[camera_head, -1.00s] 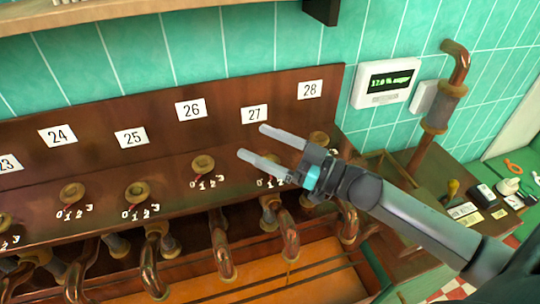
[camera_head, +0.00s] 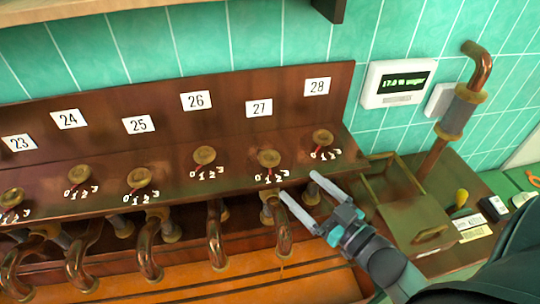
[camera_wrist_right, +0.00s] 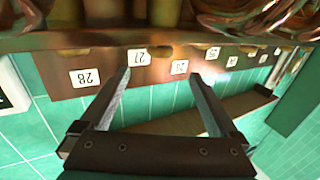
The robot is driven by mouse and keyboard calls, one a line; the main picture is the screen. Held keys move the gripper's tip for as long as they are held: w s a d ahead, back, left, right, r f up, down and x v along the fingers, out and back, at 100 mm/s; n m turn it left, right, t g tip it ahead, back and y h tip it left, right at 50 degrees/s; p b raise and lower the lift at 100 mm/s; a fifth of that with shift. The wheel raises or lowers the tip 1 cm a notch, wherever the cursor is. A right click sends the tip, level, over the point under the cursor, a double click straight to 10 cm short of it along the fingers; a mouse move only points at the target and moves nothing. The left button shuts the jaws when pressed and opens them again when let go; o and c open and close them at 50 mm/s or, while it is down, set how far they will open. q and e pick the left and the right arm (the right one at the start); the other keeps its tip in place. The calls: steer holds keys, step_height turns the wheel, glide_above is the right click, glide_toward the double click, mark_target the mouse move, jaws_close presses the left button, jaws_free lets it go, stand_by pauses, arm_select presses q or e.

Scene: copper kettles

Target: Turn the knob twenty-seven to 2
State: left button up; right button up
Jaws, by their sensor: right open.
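Knob twenty-seven (camera_head: 269,159) is a round brass knob with a small red pointer, below the white label 27 (camera_head: 259,108) in the head view. Its scale 0, 1, 2, 3 is printed under it; the pointer's exact number is too small to tell. My right gripper (camera_head: 298,186) is open and empty, in front of and below the knob's scale, apart from the knob. In the right wrist view the label 27 (camera_wrist_right: 138,56) shows upside down between the open fingers (camera_wrist_right: 158,82). My left gripper is not in view.
Knob 28 (camera_head: 322,138) stands close to the right and knob 26 (camera_head: 204,156) to the left. Copper pipes (camera_head: 214,235) hang below the panel's front edge. A wooden box (camera_head: 392,188) and a pipe (camera_head: 462,110) stand at the right. A display (camera_head: 397,83) is on the tiled wall.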

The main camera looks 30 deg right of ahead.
mark_target(276, 163)
steer(key=p+x, duration=0.1)
steer(key=x, duration=1.1)
steer(key=shift+w, duration=0.15)
steer(key=c, duration=1.4)
